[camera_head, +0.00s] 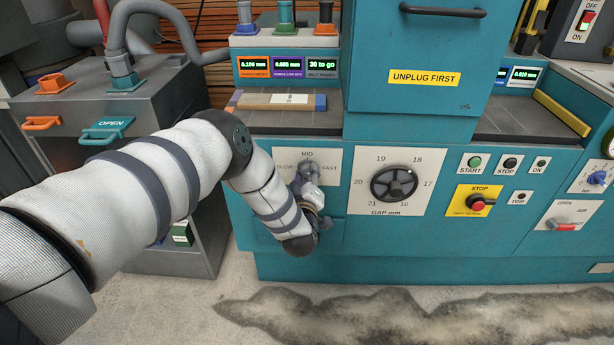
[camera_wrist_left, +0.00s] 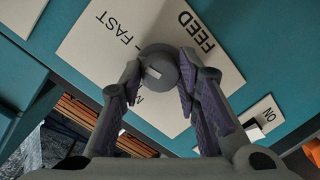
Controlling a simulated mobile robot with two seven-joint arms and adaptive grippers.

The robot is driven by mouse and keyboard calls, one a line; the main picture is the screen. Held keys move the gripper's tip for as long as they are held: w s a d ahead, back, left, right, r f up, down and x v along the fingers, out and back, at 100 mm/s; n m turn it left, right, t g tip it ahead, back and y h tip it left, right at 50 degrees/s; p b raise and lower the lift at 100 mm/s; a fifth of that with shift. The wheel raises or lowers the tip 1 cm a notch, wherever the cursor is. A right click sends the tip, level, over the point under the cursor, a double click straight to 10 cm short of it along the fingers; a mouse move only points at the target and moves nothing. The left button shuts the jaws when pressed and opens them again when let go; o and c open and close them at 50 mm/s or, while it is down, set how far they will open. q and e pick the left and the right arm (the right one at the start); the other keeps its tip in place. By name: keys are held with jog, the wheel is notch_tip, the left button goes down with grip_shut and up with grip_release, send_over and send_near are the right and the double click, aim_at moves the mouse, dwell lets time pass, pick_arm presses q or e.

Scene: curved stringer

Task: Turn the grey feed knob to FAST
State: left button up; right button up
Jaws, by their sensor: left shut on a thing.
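The grey feed knob (camera_wrist_left: 160,66) stands on a white label plate (camera_wrist_left: 105,45) in the left wrist view. My left gripper (camera_wrist_left: 159,88) has a finger on each side of it and is shut on it. A small pale mark shows on the knob's face; I cannot tell for sure which label it points to. FAST and FEED can be read, and other lettering is partly hidden. In the head view the knob (camera_head: 309,168) is partly behind my left gripper (camera_head: 309,186), below MID and between SLOW and FAST. My right gripper is not in view.
A dark handwheel (camera_head: 394,183) marked GAP mm is right of the knob. Further right are start and stop buttons (camera_head: 474,163) and a red stop switch (camera_head: 478,205). A board (camera_head: 277,102) lies on the ledge above. A grey cabinet (camera_head: 90,100) stands left.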

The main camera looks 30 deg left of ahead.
pick_arm(q)
jog(key=shift+m, duration=1)
jog(key=shift+y, duration=0.3)
jog(key=o, duration=1.2)
jog(key=shift+c, duration=0.2)
jog(key=shift+s, duration=0.1)
jog(key=v, duration=1.2)
jog(key=shift+r, duration=0.15)
